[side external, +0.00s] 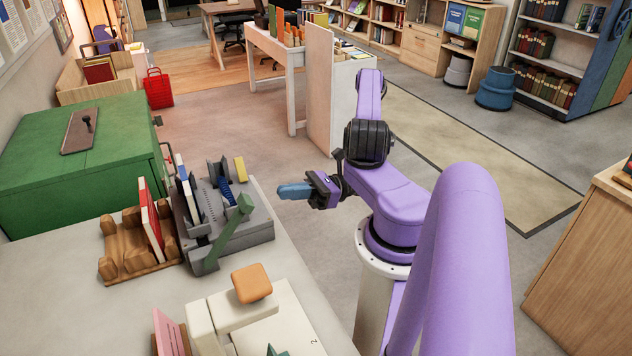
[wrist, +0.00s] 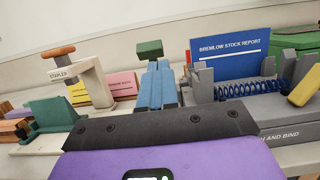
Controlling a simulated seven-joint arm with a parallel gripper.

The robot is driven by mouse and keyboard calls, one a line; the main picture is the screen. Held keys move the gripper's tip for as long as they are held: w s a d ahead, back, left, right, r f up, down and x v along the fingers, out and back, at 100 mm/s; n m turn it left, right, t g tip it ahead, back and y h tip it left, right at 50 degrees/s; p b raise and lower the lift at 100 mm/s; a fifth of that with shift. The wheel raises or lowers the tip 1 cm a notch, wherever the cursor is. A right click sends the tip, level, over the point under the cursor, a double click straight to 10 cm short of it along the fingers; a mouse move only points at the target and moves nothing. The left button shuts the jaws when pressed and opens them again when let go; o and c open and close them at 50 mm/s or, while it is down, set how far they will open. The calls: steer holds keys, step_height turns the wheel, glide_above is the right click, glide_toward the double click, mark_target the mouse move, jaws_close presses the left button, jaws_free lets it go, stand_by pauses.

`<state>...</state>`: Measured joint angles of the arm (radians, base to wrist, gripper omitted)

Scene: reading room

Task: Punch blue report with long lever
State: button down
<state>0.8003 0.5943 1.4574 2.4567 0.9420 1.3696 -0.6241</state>
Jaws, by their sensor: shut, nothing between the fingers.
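The blue report (wrist: 230,55), titled "Bremlow Stock Report", stands upright in the grey punch-and-bind machine (wrist: 280,125). In the side view the report (side external: 181,169) shows as a thin blue edge in the machine (side external: 262,226). The long lever (side external: 226,232) is green and slants up to a block-shaped grip; the green grip (wrist: 149,48) shows just above my fingers in the wrist view. A short yellow-ended lever (wrist: 305,86) is at the machine's other end. My gripper (side external: 284,191) has blue fingers, shut and empty, in the air right of the machine, apart from the lever.
A red report (side external: 151,221) stands in a wooden rack (side external: 125,245) beside the machine. A stapler (side external: 238,310) with an orange top is on the near table. Yellow (wrist: 78,95) and pink (wrist: 122,85) papers stand beyond it.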

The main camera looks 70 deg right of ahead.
mark_target(252, 202)
steer(key=s+d, duration=0.5)
steer(key=shift+r, duration=0.45)
steer(key=a+f+m+t+y, duration=0.3)
steer(key=f+m, duration=0.6)
steer(key=m, duration=0.9)
steer(key=shift+w+a+f, duration=0.25)
steer(key=shift+w+a, duration=0.05)
steer(key=shift+w, duration=0.05)
steer(key=shift+r, duration=0.1)
steer(key=x, duration=1.4)
steer(key=shift+s+d+r, duration=0.1)
steer(key=shift+r, duration=0.1)
